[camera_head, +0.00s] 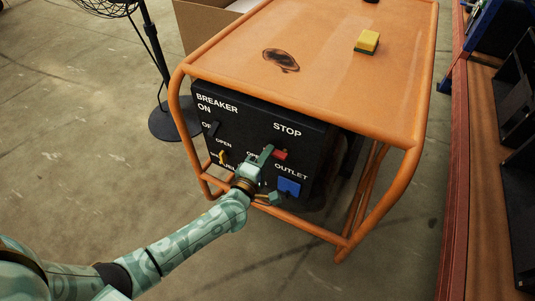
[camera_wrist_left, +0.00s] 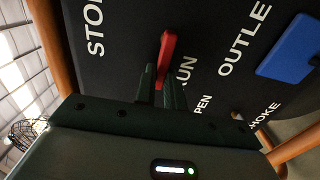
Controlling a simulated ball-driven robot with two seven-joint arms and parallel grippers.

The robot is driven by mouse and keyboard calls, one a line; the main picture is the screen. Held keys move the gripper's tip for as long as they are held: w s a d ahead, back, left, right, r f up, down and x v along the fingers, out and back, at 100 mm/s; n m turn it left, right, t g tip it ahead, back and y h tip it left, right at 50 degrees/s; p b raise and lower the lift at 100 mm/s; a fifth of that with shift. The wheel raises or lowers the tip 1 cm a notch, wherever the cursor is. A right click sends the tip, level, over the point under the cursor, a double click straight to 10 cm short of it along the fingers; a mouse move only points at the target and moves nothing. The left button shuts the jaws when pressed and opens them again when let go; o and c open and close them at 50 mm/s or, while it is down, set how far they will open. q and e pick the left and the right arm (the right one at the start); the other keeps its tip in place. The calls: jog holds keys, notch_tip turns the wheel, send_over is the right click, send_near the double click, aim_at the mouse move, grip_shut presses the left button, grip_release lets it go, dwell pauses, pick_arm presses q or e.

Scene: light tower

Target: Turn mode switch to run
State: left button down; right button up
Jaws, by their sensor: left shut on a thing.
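The generator's black control panel (camera_head: 240,125) faces me, with white labels including BREAKER, STOP and OUTLET. A red switch handle (camera_head: 281,155) sits below the STOP label; it also shows in the wrist view (camera_wrist_left: 167,46), beside a partly covered label ending in "UN". My left gripper (camera_head: 270,155) is at the panel, its fingers closed together on the red handle (camera_wrist_left: 162,80). The handle's outer end sticks out past the fingers in the wrist view. Its base and part of the lettering are hidden behind my gripper. My right gripper is not in view.
A yellow lever (camera_head: 221,157), a black breaker lever (camera_head: 213,129) and a blue outlet cover (camera_head: 289,187) are on the same panel. An orange tubular frame (camera_head: 390,170) surrounds the generator. A yellow-green sponge (camera_head: 367,42) lies on top. A fan stand (camera_head: 155,55) is at left.

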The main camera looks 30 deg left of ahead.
pick_arm(q)
jog(key=shift+f, duration=0.15)
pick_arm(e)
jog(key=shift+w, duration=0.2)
pick_arm(q)
jog(key=c, duration=1.5)
grip_release()
